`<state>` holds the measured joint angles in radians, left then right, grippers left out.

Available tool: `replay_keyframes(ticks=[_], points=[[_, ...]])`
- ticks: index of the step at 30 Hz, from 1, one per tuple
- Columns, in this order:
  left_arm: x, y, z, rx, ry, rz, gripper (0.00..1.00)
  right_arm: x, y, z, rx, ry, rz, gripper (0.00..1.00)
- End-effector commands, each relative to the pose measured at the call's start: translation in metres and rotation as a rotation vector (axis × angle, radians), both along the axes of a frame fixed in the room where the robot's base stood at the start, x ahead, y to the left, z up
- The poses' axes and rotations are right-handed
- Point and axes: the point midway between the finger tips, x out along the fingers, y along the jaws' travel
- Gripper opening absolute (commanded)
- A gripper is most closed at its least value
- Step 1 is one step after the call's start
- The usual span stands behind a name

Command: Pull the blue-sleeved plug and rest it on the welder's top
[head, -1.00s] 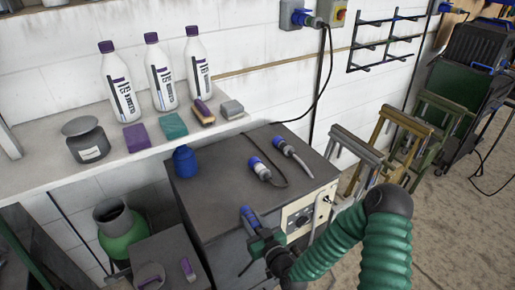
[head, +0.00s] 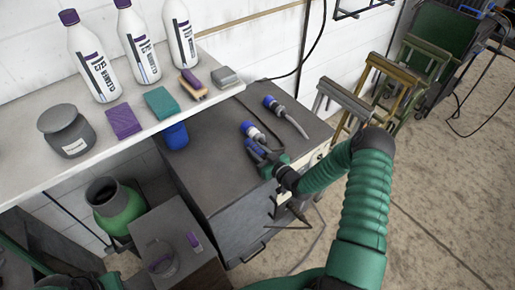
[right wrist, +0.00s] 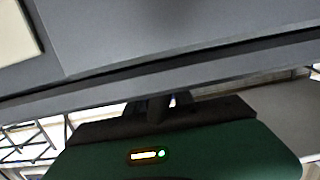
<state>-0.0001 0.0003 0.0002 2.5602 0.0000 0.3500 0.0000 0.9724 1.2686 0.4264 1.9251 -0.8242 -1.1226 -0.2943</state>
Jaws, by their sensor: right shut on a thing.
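The grey welder (head: 215,150) stands below the shelf, with its pale control panel on the right side. My right gripper (head: 267,158) is over the front right part of the welder's top and is shut on a blue-sleeved plug (head: 254,148). I cannot tell whether that plug touches the top.
A blue container (head: 176,136) stands on the welder's left part. The shelf (head: 85,170) with bottles, a jar and blocks overhangs at the left. A green cylinder (head: 120,207) and a small dark stand (head: 150,228) are left of the welder. Metal stands (head: 345,95) are at the right.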

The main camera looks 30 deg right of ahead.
Motion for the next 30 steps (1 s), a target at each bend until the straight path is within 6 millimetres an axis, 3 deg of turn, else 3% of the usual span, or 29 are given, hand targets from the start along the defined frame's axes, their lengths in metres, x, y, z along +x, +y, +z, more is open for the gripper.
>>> replay_keyframes(ticks=[3, 11, 12, 18, 26, 30], points=[[0.000, 0.000, -0.008, 0.000, 0.000, 0.000, 0.36, -0.001, -0.001, -0.010, 0.001, -0.002, -0.001, 0.00], [0.000, 0.000, -0.008, 0.000, -0.001, 0.000, 0.36, -0.001, -0.002, -0.010, 0.002, -0.002, -0.001, 0.00], [0.000, 0.000, -0.008, 0.000, -0.001, 0.000, 0.36, -0.001, -0.002, -0.011, 0.002, -0.002, -0.001, 0.29], [0.000, 0.000, -0.008, 0.000, -0.001, 0.000, 0.36, -0.001, -0.002, -0.011, 0.002, -0.001, -0.001, 0.54], [0.000, 0.000, -0.008, 0.000, -0.001, 0.000, 0.36, -0.003, -0.001, -0.011, 0.002, 0.000, -0.001, 0.54], [0.000, 0.000, -0.010, 0.000, -0.001, 0.000, 0.36, -0.019, -0.003, -0.009, 0.002, 0.001, 0.000, 0.54]])
